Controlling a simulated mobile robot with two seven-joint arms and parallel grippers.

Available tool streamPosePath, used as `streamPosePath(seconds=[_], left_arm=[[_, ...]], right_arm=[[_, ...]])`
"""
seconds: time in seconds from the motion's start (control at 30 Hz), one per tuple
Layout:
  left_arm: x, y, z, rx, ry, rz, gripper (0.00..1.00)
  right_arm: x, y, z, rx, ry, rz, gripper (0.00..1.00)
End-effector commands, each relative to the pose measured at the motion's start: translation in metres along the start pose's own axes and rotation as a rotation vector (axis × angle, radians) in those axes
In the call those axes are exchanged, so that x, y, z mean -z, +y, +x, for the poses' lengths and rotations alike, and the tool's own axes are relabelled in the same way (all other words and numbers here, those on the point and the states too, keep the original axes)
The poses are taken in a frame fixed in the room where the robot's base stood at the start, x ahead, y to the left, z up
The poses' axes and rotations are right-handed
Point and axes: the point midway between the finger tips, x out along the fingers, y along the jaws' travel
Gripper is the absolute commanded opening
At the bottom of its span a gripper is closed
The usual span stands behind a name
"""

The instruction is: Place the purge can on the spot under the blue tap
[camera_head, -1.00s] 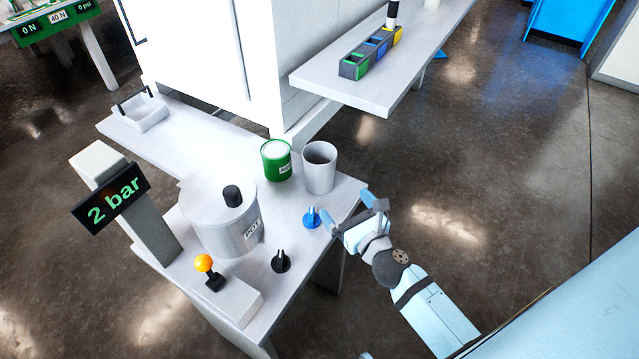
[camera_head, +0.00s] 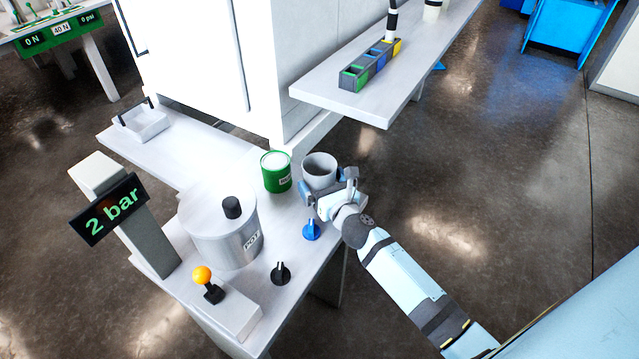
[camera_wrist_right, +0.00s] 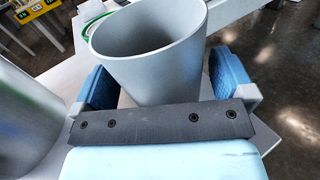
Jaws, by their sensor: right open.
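The purge can, a plain grey open-topped can (camera_head: 320,166), stands upright near the table's right edge. The blue tap (camera_head: 311,230) is in front of it, at the same edge. No marked spot under the tap can be made out. My right gripper (camera_head: 329,190) is open at the grey can. In the right wrist view the grey can (camera_wrist_right: 150,60) stands between the two blue finger pads of the gripper (camera_wrist_right: 162,85), with small gaps visible beside it. My left gripper is not in view.
A green can (camera_head: 276,174) stands just left of the grey can. A large pot (camera_head: 222,240), a black knob (camera_head: 281,273), an orange-topped lever (camera_head: 203,277) and a 2 bar display (camera_head: 109,209) share the table. A shelf (camera_head: 350,103) juts out behind.

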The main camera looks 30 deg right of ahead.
Motion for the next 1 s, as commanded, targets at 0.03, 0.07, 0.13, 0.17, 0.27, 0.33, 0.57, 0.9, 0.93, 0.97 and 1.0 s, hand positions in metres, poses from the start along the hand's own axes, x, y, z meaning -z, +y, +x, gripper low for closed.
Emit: streamPosePath(seconds=[0.03,0.07,0.13,0.17,0.27,0.33,0.57,0.9,0.93,0.97,1.0], left_arm=[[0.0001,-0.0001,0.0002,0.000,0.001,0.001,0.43],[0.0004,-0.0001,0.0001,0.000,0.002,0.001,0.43],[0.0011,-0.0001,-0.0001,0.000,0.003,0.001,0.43],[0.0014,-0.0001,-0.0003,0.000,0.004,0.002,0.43],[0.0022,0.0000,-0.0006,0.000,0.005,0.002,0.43],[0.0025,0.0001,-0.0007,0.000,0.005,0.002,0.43],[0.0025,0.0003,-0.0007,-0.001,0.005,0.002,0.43],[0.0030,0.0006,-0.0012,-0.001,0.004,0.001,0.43],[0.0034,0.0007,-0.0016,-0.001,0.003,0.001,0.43],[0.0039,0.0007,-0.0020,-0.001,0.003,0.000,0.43],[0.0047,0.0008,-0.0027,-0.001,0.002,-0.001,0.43]], right_arm=[[-0.0004,0.0003,0.0068,0.000,-0.001,0.000,1.00],[-0.0004,0.0003,0.0093,0.000,-0.001,0.000,1.00],[0.0002,0.0003,0.0126,0.000,0.001,0.000,1.00],[0.0003,0.0003,0.0133,0.000,0.001,0.000,1.00],[0.0001,0.0004,0.0135,0.000,0.001,0.001,1.00],[0.0001,0.0005,0.0134,0.000,0.001,0.000,1.00],[0.0000,0.0006,0.0132,0.000,0.001,0.000,0.54],[-0.0025,0.0007,0.0132,-0.001,0.000,0.000,0.44],[-0.0039,0.0007,0.0133,-0.001,-0.001,0.000,0.44],[-0.0058,0.0008,0.0133,-0.001,-0.001,0.000,0.44],[-0.0090,0.0011,0.0134,-0.001,-0.001,0.000,0.44]])
